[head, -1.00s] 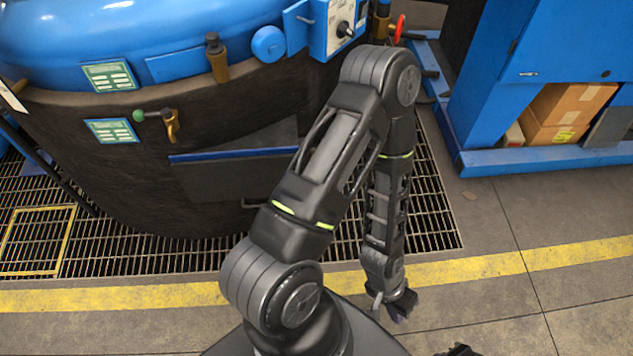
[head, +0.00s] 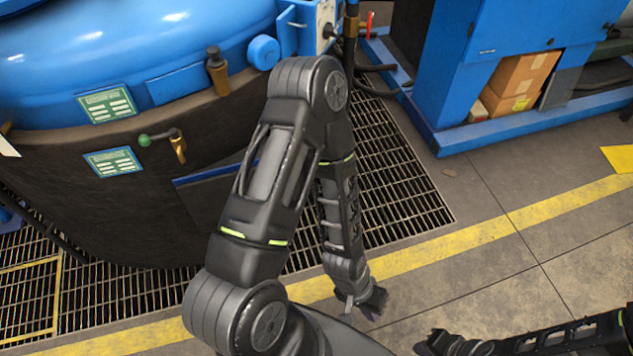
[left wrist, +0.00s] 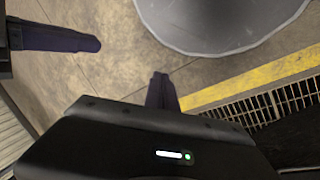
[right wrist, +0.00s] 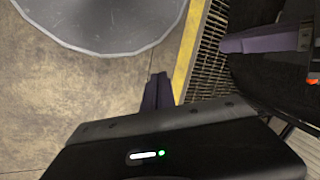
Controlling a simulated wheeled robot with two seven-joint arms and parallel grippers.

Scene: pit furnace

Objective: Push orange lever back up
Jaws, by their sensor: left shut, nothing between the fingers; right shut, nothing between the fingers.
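No lever that is clearly orange shows. A small red handle (head: 369,24) stands upright beside the blue control box, at the top of the head view. A lever with a green knob and brass end (head: 165,140) sits on the furnace's dark side. My left gripper (head: 375,303) hangs low over the floor, shut and empty, well away from both; its purple fingertips show in the left wrist view (left wrist: 160,90). My right gripper (head: 440,344) is at the bottom edge of the head view, shut and empty; its fingertips show in the right wrist view (right wrist: 157,92).
The blue-topped pit furnace (head: 150,50) fills the left, with floor grating (head: 400,185) around it. A blue cabinet (head: 530,45) holding cardboard boxes (head: 520,80) stands at the right. Bare floor with a yellow stripe (head: 490,230) lies in front. My left arm hides part of the furnace.

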